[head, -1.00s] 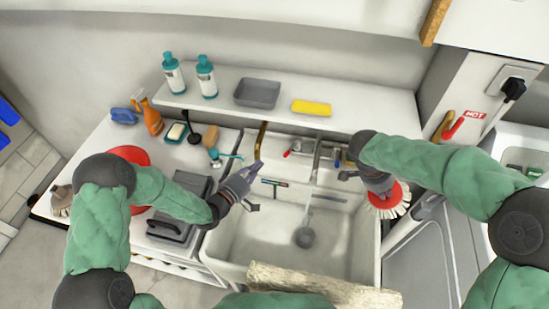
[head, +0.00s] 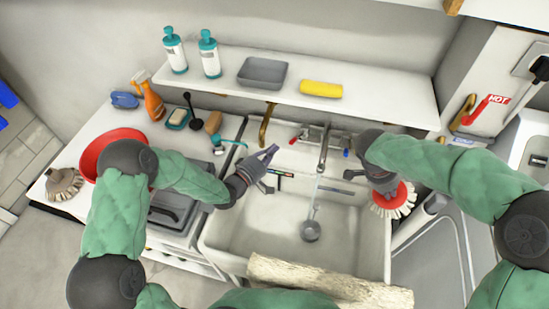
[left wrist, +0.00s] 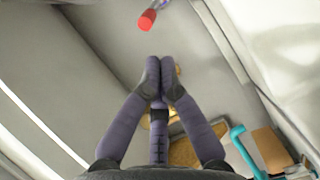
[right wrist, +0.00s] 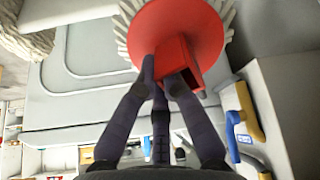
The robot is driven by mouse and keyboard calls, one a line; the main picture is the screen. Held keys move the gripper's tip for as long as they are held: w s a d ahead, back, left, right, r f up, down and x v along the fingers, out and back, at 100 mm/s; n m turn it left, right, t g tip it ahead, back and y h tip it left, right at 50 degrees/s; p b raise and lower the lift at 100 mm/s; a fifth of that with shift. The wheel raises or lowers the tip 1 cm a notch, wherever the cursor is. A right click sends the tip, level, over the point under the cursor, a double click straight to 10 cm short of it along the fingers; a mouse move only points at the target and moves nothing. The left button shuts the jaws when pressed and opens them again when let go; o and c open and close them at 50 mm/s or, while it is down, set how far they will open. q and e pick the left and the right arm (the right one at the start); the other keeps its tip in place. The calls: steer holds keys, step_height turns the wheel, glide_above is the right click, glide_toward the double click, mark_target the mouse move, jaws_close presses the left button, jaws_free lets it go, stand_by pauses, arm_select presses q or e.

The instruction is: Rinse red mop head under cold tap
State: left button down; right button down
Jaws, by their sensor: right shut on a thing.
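The red mop head (head: 397,198), a red disc with white bristles, is held over the sink's right rim. In the right wrist view my right gripper (right wrist: 163,75) is shut on the red block on the mop head's back (right wrist: 180,25). My left gripper (head: 274,152) is shut and empty, just left of the tap's red handle (head: 300,136). The left wrist view shows this handle (left wrist: 147,20) beyond the closed fingertips, apart from them. The tap spout (head: 323,152) reaches over the white sink (head: 255,235). The blue handle (head: 346,150) is partly hidden beside my right gripper.
A shelf (head: 400,98) above holds two bottles, a grey tray (head: 262,73) and a yellow roll (head: 321,89). A pale ragged piece (head: 325,285) crosses the sink's front.

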mark_target(299, 135)
arm_select(q)
steer(key=b+x, duration=0.1)
steer(key=x, duration=0.3)
steer(key=shift+w+d, duration=0.1)
steer(key=shift+w, duration=0.1)
steer(key=shift+s+d, duration=0.65)
steer(key=shift+d, duration=0.35)
steer(key=shift+s+d, duration=0.7)
steer(key=shift+d, duration=0.3)
